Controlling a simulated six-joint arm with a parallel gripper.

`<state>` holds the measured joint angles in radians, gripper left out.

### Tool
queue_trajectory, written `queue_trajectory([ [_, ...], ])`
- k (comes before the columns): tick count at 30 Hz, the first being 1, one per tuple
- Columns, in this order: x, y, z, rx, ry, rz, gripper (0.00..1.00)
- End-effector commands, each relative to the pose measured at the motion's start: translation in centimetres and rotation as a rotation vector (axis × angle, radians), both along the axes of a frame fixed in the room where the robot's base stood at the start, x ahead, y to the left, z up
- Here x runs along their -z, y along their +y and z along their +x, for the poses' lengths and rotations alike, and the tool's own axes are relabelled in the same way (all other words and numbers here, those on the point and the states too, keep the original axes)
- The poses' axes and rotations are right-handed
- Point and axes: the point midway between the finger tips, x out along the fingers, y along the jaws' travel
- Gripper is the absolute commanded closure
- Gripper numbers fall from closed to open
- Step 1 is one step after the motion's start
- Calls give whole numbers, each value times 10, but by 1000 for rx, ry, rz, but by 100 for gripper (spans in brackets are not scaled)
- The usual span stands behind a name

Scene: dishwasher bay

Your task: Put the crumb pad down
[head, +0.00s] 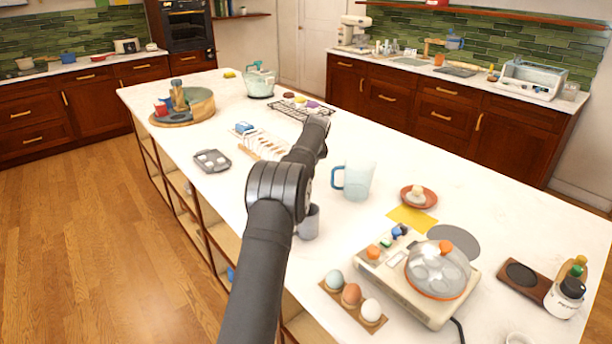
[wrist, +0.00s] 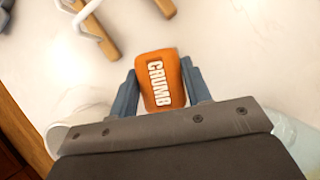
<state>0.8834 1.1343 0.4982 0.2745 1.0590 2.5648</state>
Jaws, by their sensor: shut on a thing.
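The crumb pad (wrist: 163,75) is a small orange block with the white word CRUMB on it. In the wrist view it sits between the two blue-grey fingers of my gripper (wrist: 160,84), which is shut on it. The pale counter (wrist: 230,45) lies beneath; I cannot tell whether the pad touches it. In the head view my own arm hides the pad and the fingers.
A grey cup (head: 309,224) and a clear jug with a blue handle (head: 358,181) stand close by. A toast rack (head: 262,144) is further back; a grey tray (head: 212,160) lies left. An egg cooker (head: 420,275) and eggs (head: 351,294) are in front. Bare counter (head: 455,200) shows on the right.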

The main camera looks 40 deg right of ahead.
Motion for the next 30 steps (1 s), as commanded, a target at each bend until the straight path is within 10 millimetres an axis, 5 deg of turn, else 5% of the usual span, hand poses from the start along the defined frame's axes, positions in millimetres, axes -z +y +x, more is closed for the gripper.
queue_trajectory([
  [10,38,0,0,1,1,1,81],
  [21,43,0,0,0,0,0,81],
  [22,42,0,0,0,0,0,50],
  [24,42,0,0,0,0,0,36],
  [30,42,0,0,0,0,0,34],
])
